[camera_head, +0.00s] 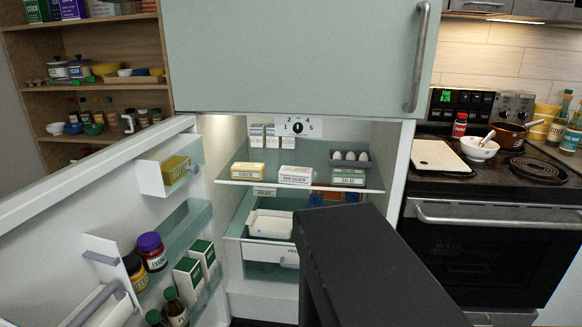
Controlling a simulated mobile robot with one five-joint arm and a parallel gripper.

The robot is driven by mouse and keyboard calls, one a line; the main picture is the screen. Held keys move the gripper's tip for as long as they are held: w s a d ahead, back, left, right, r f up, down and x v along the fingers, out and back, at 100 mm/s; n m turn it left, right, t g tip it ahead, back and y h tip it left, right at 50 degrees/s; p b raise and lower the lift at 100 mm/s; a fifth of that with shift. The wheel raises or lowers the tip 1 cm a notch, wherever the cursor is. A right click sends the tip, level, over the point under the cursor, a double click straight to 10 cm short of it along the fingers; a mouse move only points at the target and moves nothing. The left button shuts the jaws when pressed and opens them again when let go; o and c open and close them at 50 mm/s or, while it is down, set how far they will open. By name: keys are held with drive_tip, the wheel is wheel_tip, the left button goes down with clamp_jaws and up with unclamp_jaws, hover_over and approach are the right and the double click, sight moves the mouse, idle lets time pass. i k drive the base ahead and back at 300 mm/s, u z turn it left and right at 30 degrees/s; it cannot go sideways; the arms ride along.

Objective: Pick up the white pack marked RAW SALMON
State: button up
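The white pack marked RAW SALMON (295,174) lies on the upper glass shelf (330,186) of the open fridge, near the shelf's front edge. A yellowish pack (247,169) with a dark label lies to its left, with a gap between them. To its right are packs marked SALAD (350,180) and a grey tray of eggs (352,157). A dark link of my arm (375,265) rises in front of the fridge, below and right of the pack. My gripper does not show.
The fridge door (60,215) stands open at left, with jars, cartons and bottles in its racks. The closed upper door (290,55) hangs above the opening. A white tray (270,224) sits on the lower shelf. The stove (490,240) stands at right.

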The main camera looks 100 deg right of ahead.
sight(286, 175)
drive_tip(key=u, duration=0.2)
drive_tip(key=k, duration=2.55)
drive_tip(key=z, duration=1.2)
drive_tip(key=i, duration=1)
drive_tip(key=z, duration=0.1)
